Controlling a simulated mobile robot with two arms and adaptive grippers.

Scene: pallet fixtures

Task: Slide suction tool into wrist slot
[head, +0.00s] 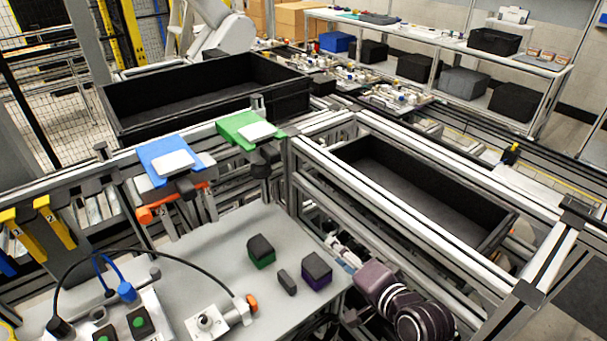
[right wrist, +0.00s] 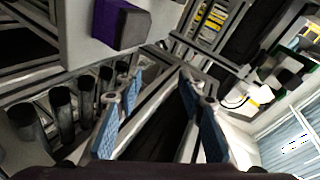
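My right gripper (head: 343,250) is at the right edge of the grey table, beside the purple-and-black block (head: 317,270). In the right wrist view its two blue-padded fingers (right wrist: 162,105) stand apart with nothing between them. The purple block (right wrist: 118,24) shows there above the fingers, clear of them. A green-and-black block (head: 261,252) and a small dark block (head: 286,282) stand on the table to its left. I cannot tell which thing is the suction tool, and no wrist slot is clearly seen. My left gripper is out of view.
The table (head: 225,250) also carries a grey connector box (head: 207,322) with a cable. Blue (head: 160,160) and green (head: 238,128) holders sit on the rail behind. A black bin (head: 420,190) lies inside the metal frame. Dark cylinders (right wrist: 62,108) stand left of the fingers.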

